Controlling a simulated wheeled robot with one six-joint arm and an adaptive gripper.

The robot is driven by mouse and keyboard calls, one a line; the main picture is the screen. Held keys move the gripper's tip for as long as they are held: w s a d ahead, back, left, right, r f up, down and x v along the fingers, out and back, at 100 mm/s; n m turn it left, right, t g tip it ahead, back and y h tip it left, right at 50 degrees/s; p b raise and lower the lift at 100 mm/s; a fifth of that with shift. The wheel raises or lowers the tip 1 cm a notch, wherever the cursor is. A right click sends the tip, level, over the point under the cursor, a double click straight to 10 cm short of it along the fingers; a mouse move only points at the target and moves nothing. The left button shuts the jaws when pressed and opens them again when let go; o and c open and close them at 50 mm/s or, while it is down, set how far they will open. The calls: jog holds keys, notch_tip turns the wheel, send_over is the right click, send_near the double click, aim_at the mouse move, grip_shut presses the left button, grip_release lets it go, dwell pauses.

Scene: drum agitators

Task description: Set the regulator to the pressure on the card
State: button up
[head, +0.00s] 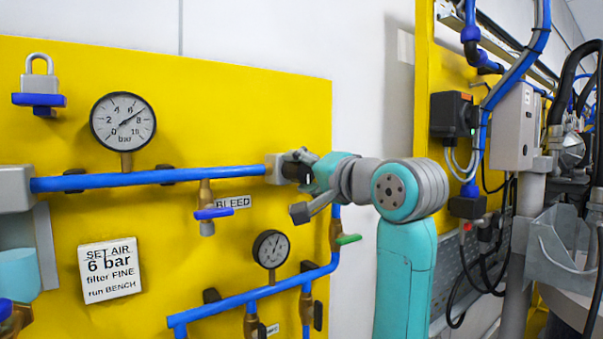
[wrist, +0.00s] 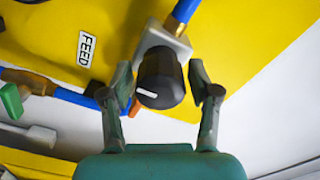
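The card (head: 110,271) on the yellow panel reads "SET AIR 6 bar, filter FINE, run BENCH". The large bar gauge (head: 123,121) has its needle to the upper right, seemingly between 6 and 8. The regulator's grey body (head: 274,169) sits at the right end of the upper blue pipe. In the wrist view its black knob (wrist: 161,80), with a white pointer mark, lies between the fingers of my gripper (wrist: 162,92). The fingers are open, with a gap visible at each side of the knob. In the head view my gripper (head: 301,184) partly hides the knob.
A smaller gauge (head: 271,248) and a lower blue pipe (head: 240,300) are below. The BLEED valve (head: 213,213) has a blue handle; a green-handled valve (head: 347,239) is just below my gripper. A FEED label (wrist: 87,49) shows near the knob.

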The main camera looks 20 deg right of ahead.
dwell(0.3)
jog(key=v, duration=1.2)
